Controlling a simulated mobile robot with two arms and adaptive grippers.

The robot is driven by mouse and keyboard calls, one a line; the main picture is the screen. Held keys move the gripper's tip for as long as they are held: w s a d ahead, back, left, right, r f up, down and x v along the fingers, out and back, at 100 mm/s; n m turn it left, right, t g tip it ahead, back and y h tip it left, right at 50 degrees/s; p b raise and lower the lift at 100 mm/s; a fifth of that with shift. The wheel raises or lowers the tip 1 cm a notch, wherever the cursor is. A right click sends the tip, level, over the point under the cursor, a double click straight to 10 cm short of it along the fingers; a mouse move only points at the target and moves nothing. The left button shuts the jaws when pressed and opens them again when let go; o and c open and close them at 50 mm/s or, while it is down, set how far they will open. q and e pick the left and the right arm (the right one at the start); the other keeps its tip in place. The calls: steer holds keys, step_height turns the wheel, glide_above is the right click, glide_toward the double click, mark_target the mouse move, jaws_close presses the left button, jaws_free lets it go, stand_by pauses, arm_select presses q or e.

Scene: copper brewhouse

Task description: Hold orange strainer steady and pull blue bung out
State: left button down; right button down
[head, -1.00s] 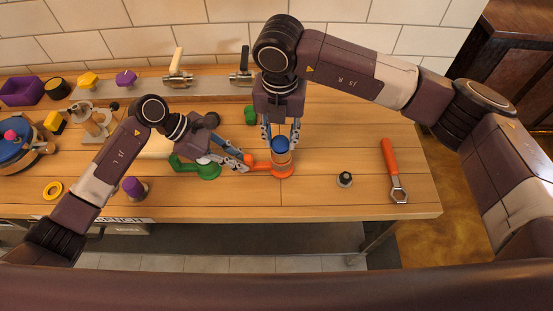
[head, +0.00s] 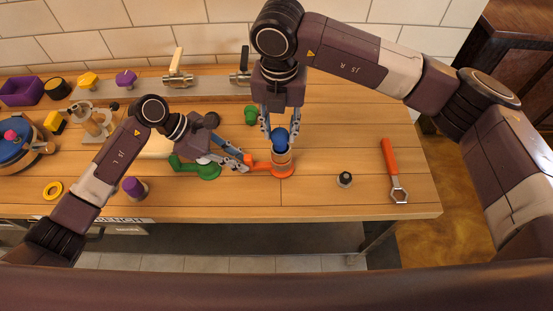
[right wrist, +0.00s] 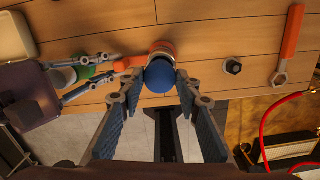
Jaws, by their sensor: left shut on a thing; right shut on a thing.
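The orange strainer (head: 283,171) stands upright on the wooden bench, its handle pointing left and a copper-coloured body above its orange base. My left gripper (head: 247,163) is shut on the strainer's handle. The blue bung (head: 281,135) is at the top of the strainer, between the fingers of my right gripper (head: 280,132), which comes down from above and is shut on it. In the right wrist view the round bung (right wrist: 160,75) covers part of the strainer (right wrist: 162,47). I cannot tell whether the bung's lower end is still inside.
A green strainer (head: 208,172) lies left of the orange one, close under my left gripper. A green piece (head: 250,115) stands behind. A small dark knob (head: 345,179) and an orange-handled wrench (head: 391,160) lie to the right.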

steer(key=shift+r, duration=1.55)
arm_select(q)
steer(key=c, duration=1.8)
jaws_free()
steer(key=shift+o, duration=0.2)
steer(key=shift+r, duration=0.1)
steer(key=v, duration=1.2)
steer(key=shift+s, duration=0.1)
arm_select(e)
steer(key=shift+s+f, duration=0.1)
steer(key=shift+s, duration=0.05)
